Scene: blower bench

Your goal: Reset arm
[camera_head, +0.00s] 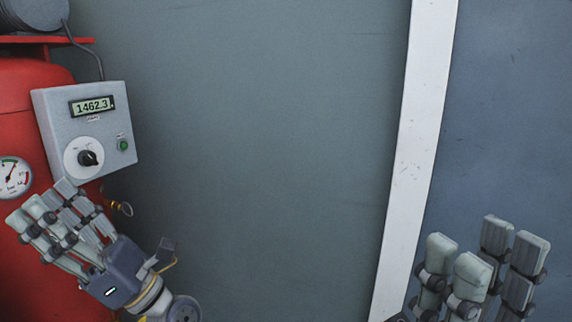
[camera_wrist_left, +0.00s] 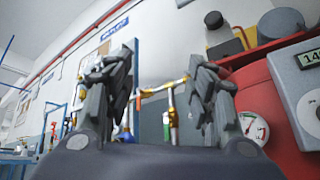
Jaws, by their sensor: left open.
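My left gripper (camera_head: 46,204) is at the lower left in the head view, in front of the red tank and just below the grey control box (camera_head: 85,128). In the left wrist view the fingers of this gripper (camera_wrist_left: 162,85) stand apart with nothing between them, so it is open and empty. My right gripper (camera_head: 484,258) is at the lower right in the head view, fingers pointing up, in front of the floor. Its lower part is cut off by the frame, and I cannot tell how far its fingers are apart.
The red tank (camera_head: 20,100) carries a round gauge (camera_head: 14,176). The control box has a display reading 1462.3, a black knob (camera_head: 88,158) and a green button (camera_head: 123,145). A white stripe (camera_head: 415,130) crosses the clear grey-green floor (camera_head: 255,130).

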